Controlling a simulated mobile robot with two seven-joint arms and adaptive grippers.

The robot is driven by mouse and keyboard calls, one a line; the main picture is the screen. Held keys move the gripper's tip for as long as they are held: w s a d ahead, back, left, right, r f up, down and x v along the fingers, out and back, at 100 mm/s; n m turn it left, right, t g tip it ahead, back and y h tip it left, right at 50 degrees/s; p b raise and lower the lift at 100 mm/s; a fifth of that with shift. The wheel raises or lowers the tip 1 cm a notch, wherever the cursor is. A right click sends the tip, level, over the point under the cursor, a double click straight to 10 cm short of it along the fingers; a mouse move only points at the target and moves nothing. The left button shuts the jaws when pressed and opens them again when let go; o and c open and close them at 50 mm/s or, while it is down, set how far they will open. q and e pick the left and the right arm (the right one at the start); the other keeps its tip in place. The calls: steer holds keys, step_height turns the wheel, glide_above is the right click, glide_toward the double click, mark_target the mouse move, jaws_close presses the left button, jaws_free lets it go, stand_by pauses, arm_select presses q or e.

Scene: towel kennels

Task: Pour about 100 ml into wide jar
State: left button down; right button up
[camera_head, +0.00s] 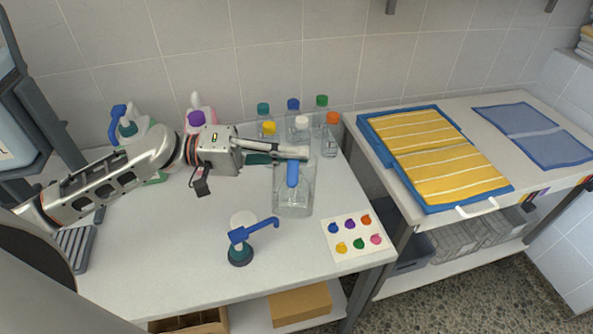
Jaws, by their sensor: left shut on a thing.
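My left gripper (304,153) reaches in from the left over the back middle of the table. It is shut at the top of a clear jug (294,202) with a blue handle (292,173). I cannot tell whether the jug touches the table, and no liquid level can be made out in it. No separate wide jar can be told apart; the jug's clear walls and the gripper hide part of what is there. My right gripper is not in view.
Capped bottles, one with an orange cap (332,120), stand behind the jug. A blue pump dispenser (239,236) stands in front. A card with coloured spots (356,234) lies front right. Yellow towels (440,155) lie on the right-hand table.

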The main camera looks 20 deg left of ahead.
arm_select(q)
steer(key=shift+w+a+r+n+p, duration=0.1)
steer(key=shift+w+r+n+p, duration=0.1)
steer(key=shift+w, duration=0.15)
steer(key=shift+w+a+r+n+p, duration=0.1)
steer(key=shift+w+n, duration=0.1)
steer(key=shift+w, duration=0.15)
stand_by(0.5)
